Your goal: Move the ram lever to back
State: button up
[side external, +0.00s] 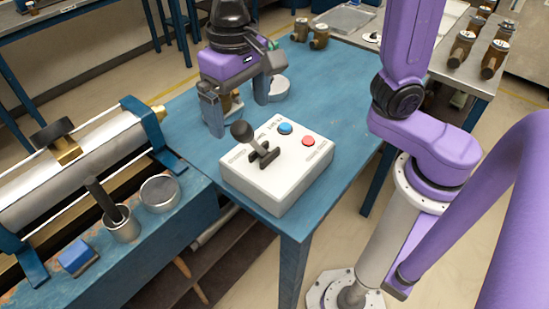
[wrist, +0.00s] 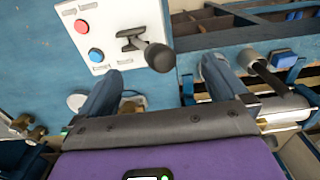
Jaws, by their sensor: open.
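The ram lever (side external: 242,132) has a dark ball knob on a short shaft, set in a black slotted base on top of a white control box (side external: 286,191). The shaft leans so that the knob sits toward the box's left edge. My gripper (side external: 238,116) is open and empty, just behind the knob in the side view. In the wrist view the lever's knob (wrist: 159,57) lies ahead of and between my open fingers (wrist: 162,74), apparently without contact. Whether the fingers are level with the knob is hard to tell.
A blue button (side external: 285,128) and a red button (side external: 307,141) are on the box. The box stands on a blue table (side external: 345,120). A cylinder rig (side external: 80,165) and metal cups stand at left. Brass meters (side external: 318,36) and a round dish are behind.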

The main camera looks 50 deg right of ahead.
aim_at(241, 122)
jog(key=shift+f, duration=1.8)
dwell(0.6)
jog(key=c, duration=1.5)
